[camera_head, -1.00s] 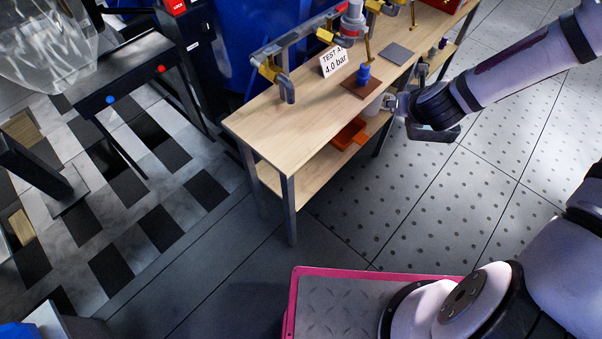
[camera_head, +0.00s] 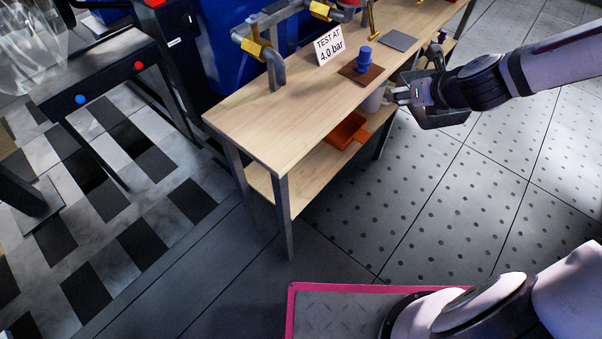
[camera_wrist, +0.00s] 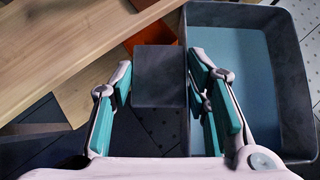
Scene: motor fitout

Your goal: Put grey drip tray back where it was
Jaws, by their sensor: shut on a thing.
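The grey drip tray (camera_wrist: 305,60) fills the right of the wrist view, a deep dark-walled tray with a pale blue-grey inside. A flat dark grey block (camera_wrist: 160,75), which looks like the tray's grip tab, sits between the teal pads of my gripper (camera_wrist: 165,90). My gripper is shut on it. In the head view, the tray (camera_head: 445,119) is partly hidden behind my gripper (camera_head: 400,95) and wrist. It is held beside the bench's right-hand long side, over the floor. Whether it touches the bench is unclear.
The wooden bench (camera_head: 270,125) has a lower shelf (camera_head: 309,172) with an orange bin (camera_head: 347,132). A light grey container (camera_head: 374,98) stands near the gripper. On top are a blue fitting (camera_head: 364,60), a grey pad (camera_head: 398,40) and pipework. The dotted floor to the right is clear.

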